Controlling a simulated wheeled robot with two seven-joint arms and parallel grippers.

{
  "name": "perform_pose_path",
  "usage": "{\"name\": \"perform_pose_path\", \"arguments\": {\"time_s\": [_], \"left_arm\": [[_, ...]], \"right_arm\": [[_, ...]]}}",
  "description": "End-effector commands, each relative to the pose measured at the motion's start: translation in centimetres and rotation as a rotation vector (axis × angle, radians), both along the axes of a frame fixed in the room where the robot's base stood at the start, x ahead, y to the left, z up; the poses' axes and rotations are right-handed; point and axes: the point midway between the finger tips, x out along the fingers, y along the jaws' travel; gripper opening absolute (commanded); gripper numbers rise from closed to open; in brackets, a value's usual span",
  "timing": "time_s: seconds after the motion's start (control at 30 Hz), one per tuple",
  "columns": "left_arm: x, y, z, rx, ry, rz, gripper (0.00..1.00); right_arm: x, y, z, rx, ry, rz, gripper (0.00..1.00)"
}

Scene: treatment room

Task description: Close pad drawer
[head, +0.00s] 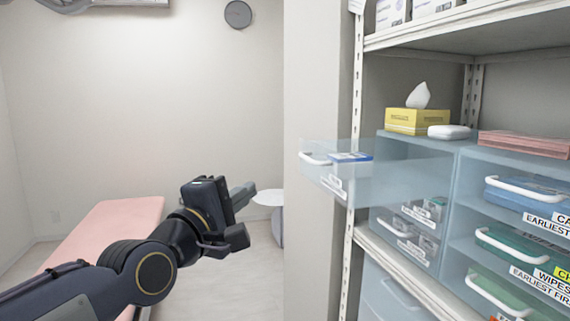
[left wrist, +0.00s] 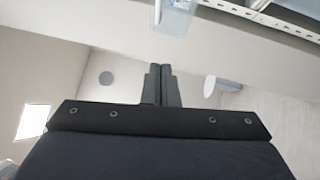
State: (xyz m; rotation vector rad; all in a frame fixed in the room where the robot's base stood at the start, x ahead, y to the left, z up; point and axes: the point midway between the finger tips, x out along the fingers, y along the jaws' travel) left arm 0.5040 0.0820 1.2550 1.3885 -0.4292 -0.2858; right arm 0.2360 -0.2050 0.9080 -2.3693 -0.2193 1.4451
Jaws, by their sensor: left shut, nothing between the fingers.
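A translucent blue drawer (head: 390,183) at the upper left of the shelf's drawer unit is pulled well out to the left. It has a white handle (head: 314,158) and a label too small to read; a blue-and-white pack (head: 350,157) shows in it. Part of the drawer shows at the top of the left wrist view (left wrist: 174,14). My left gripper (head: 246,193) is shut and empty, left of and a little lower than the drawer's front, apart from it. Its closed fingers also show in the left wrist view (left wrist: 160,84). My right gripper is not in view.
Other drawers with white handles and labels (head: 528,193) look shut. A yellow tissue box (head: 417,121) stands on the unit. A metal shelf post (head: 352,200) is beside the open drawer.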

Motion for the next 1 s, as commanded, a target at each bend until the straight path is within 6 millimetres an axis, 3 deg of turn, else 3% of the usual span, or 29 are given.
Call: {"name": "perform_pose_path", "arguments": {"time_s": [0.17,0.33,0.7,0.8,1.0], "left_arm": [[0.7,-0.5,0.8,-0.027,-0.002,-0.008,0.0],[2.5,-1.4,1.4,-0.025,0.003,-0.009,0.0],[9.3,-5.1,2.2,-0.021,0.0,-0.009,0.0],[9.5,-6.7,2.6,-0.02,-0.003,-0.011,0.0],[10.1,-8.1,2.5,-0.021,-0.003,-0.007,0.0]], "right_arm": [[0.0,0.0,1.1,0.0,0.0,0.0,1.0],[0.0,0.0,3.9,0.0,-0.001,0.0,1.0],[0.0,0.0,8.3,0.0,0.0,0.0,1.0],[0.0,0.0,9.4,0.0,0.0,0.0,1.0],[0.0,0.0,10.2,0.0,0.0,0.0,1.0]]}}
